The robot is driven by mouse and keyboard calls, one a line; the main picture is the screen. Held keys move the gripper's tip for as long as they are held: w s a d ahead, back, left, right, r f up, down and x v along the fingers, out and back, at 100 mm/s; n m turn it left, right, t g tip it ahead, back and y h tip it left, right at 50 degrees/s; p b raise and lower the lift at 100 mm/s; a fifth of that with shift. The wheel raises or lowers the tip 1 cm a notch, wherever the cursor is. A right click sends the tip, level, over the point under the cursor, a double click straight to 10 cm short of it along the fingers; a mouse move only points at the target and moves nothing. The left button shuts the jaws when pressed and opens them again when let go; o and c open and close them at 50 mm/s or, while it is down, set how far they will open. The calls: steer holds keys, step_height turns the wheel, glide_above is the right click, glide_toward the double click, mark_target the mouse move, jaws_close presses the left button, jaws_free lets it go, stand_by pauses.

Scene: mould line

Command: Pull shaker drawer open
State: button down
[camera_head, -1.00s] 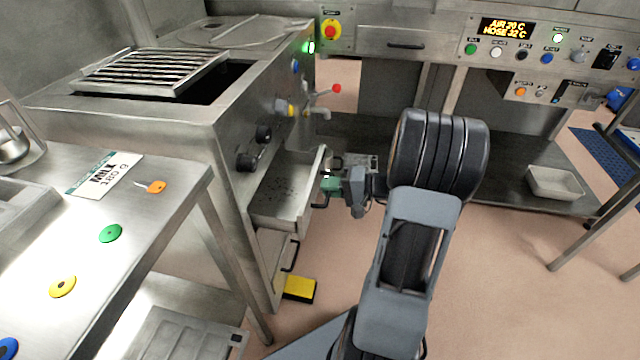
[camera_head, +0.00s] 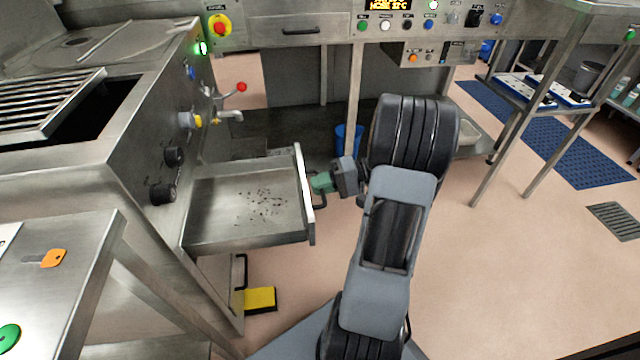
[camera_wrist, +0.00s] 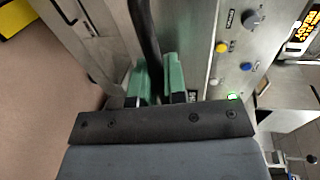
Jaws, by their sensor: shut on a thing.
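The shaker drawer (camera_head: 215,222) is a flat steel tray standing well out from the front of the steel machine, with dark crumbs scattered on its floor. My gripper (camera_head: 320,183) is at the drawer's front panel, its green fingertips closed on the black drawer handle (camera_head: 322,202). In the wrist view, the dark handle bar (camera_wrist: 146,35) runs between the two green fingers of my gripper (camera_wrist: 157,78). Part of the handle is hidden by the fingers.
A second black handle (camera_head: 241,271) sits on the panel below the drawer. A yellow pedal (camera_head: 260,299) lies on the floor under it. A steel table (camera_head: 62,290) stands at the lower left. The floor to the right of my arm is clear.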

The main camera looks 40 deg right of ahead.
steer(key=c, duration=1.2)
jaws_free()
steer(key=shift+d, duration=0.15)
steer(key=p+v, duration=0.3)
steer(key=v, duration=1)
steer(key=shift+s+d, duration=0.2)
steer(key=shift+d, duration=0.05)
steer(key=shift+r, duration=0.1)
steer(key=a+r+n+g+h+p, duration=0.1)
steer(key=a+r+h+p, duration=0.3)
steer(key=a+r+p, duration=0.4)
steer(key=s+a+r+n+g+h+p, duration=0.1)
steer(key=a+r+n+h+p, duration=0.1)
steer(key=a+r+h+p, duration=0.3)
steer(key=s+a+r+n+h+p, duration=0.1)
steer(key=a+r+h+p, duration=0.4)
steer(key=a+r+p, duration=0.8)
steer(key=shift+a+r+n+g+p, duration=0.1)
steer(key=shift+r+n+g+p, duration=0.3)
steer(key=shift+r, duration=1.1)
steer(key=shift+a+r+n+p, duration=0.15)
steer(key=shift+r+p, duration=0.4)
steer(key=shift+r, duration=1)
